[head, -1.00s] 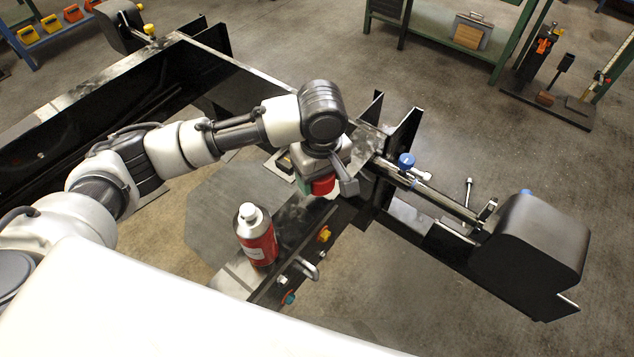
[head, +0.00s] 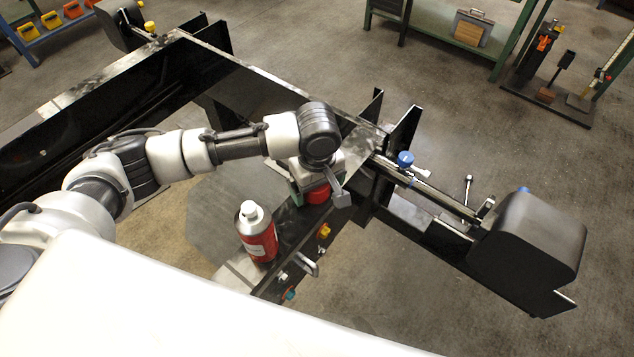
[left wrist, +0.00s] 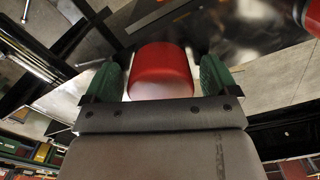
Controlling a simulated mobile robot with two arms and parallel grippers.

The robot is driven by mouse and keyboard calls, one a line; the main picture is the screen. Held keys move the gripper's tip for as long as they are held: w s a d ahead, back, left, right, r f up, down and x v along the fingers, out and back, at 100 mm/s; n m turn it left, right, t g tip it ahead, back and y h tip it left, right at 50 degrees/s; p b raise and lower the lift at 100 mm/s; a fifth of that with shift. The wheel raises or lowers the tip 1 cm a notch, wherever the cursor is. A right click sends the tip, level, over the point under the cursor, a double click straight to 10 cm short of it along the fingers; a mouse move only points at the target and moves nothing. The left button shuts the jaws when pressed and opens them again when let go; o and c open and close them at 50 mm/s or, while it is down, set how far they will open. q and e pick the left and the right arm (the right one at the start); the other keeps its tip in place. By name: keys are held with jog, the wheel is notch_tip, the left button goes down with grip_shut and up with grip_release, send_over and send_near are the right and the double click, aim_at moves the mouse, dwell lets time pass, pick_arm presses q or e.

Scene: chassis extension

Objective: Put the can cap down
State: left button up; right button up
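The red can cap (head: 318,193) stands on the dark metal beam (head: 292,222) beneath my left gripper (head: 316,190). In the left wrist view the cap (left wrist: 161,72) is between the two green fingers of the left gripper (left wrist: 160,78), with a narrow gap on each side, so the fingers are open around it. The red spray can (head: 257,236) with a white top stands upright on the same beam, left of and nearer than the cap. Part of a red thing shows at the top right corner of the wrist view. My right gripper is not in view.
A yellow-orange knob (head: 323,230) and a metal handle (head: 308,266) are on the beam near the can. A blue knob (head: 405,159) and a large black housing (head: 530,252) stand to the right. A green workbench (head: 440,38) is at the back.

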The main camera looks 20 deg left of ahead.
pick_arm(q)
notch_tip(320, 180, up, 12)
jog(key=b, duration=0.1)
jog(key=shift+r, duration=0.15)
dwell(0.5)
dwell(0.4)
